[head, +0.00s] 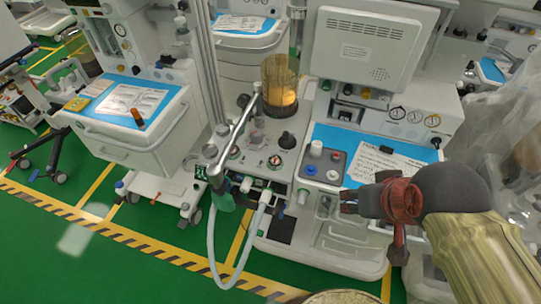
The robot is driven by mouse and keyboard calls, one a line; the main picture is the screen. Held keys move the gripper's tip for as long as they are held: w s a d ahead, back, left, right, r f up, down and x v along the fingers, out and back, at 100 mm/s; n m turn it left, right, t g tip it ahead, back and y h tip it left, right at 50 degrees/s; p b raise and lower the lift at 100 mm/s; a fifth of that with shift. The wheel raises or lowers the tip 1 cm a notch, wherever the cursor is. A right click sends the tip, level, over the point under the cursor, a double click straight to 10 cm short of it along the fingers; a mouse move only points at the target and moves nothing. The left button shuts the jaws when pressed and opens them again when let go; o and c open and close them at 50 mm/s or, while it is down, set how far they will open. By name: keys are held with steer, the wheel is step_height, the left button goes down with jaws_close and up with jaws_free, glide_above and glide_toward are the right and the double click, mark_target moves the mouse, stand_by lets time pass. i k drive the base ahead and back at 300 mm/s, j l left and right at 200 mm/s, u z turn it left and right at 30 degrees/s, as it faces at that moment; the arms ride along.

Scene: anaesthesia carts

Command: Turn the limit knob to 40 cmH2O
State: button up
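The anaesthesia machine's breathing block stands in the middle of the head view. A small round dial-like knob (275,161) with a pale face and a reddish mark sits on it. It may be the limit knob, but its scale is too small to read. A black round knob (287,139) is just above and right of it. My gripper (346,202) is at the right, beside the blue-topped work surface, right of and nearer than the knobs, touching neither. Its dark fingertips point left; the gap between them is too small to judge. I see nothing held.
A clear canister with orange bellows (279,85) stands behind the knobs. A silver arm (235,132) and a pale hose (213,245) lie to the left. White and blue caps (315,149) stand on the work surface (330,136) between gripper and knobs. A plastic-covered machine (500,140) is at right.

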mark_target(256, 134)
steer(key=i+j+z, duration=0.25)
steer(key=z, duration=0.15)
steer(key=i+j+z, duration=0.4)
steer(key=k, duration=0.1)
